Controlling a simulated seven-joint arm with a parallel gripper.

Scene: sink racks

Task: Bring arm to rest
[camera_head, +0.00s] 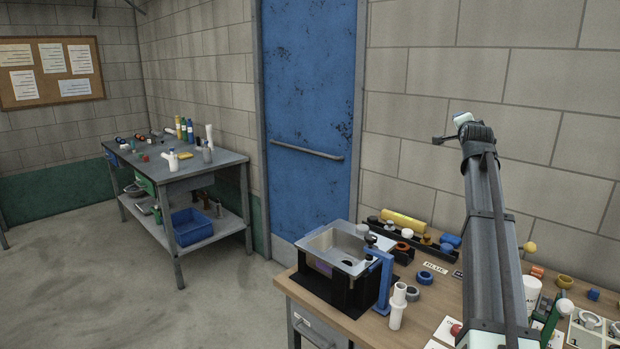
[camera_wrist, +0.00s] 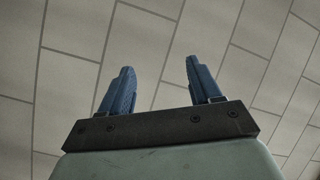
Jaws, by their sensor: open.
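My gripper (camera_wrist: 159,68) is open in the wrist view. Its two blue fingers stand apart with nothing between them, and only the block wall shows behind. In the head view my arm rises from the lower right, above the wooden workbench (camera_head: 355,327). Its far end is up in front of the wall, well above the objects on the bench. The fingers cannot be made out clearly in the head view.
A metal sink (camera_head: 342,245) in a black stand is at the bench's left end, with a blue bracket (camera_head: 383,280) beside it. A white pipe fitting (camera_head: 397,306) and a rack of parts (camera_head: 412,243) are near. A blue door (camera_head: 308,110) and second table (camera_head: 205,172) stand beyond.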

